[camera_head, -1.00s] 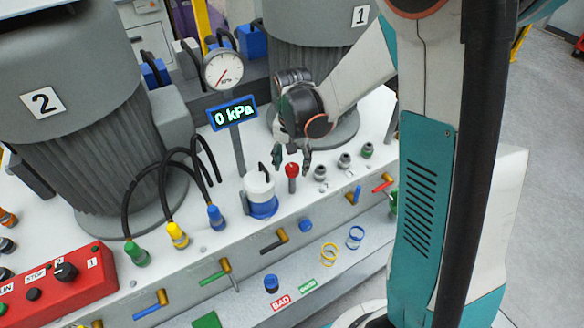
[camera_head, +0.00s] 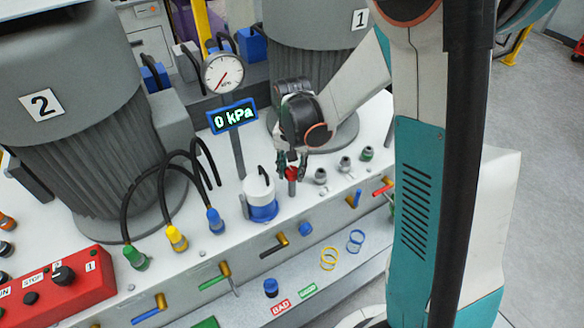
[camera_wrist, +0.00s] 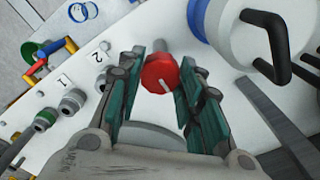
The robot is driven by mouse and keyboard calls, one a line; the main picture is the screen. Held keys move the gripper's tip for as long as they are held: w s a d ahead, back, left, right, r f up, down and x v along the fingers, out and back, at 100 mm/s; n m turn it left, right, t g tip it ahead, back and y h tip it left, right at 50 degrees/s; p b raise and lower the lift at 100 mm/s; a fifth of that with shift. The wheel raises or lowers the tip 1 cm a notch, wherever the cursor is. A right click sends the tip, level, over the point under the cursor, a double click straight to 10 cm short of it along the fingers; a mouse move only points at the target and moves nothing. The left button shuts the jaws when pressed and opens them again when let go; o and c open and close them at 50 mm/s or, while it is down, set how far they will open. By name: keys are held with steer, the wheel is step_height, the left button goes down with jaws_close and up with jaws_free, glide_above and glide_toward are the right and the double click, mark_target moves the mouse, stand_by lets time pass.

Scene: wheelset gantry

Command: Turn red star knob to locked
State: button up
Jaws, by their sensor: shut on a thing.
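The red star knob (camera_head: 291,174) stands on a grey stem on the white bench top, right of a white and blue canister (camera_head: 260,196). In the wrist view the red knob (camera_wrist: 158,72) sits between my gripper's two teal fingers, with a white mark on its near face. My gripper (camera_head: 290,167) reaches down over the knob and is shut on it, with one finger on each side. The fingers partly hide the knob in the head view. I cannot tell from its white mark whether it points to locked.
A display reading 0 kPa (camera_head: 233,117) and a gauge (camera_head: 223,73) stand behind the canister. Several hose fittings (camera_head: 345,164) stand to the right. Motor 2 (camera_head: 75,60) and a red control box (camera_head: 62,284) are at left. Coloured valve handles line the bench front.

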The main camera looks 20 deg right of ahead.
steer(key=n, duration=0.4)
steer(key=shift+n, duration=0.4)
steer(key=n+b, duration=0.1)
steer(key=n, duration=0.3)
steer(key=shift+n, duration=0.3)
steer(key=n, duration=0.4)
steer(key=shift+n, duration=2.1)
steer(key=o, duration=1.1)
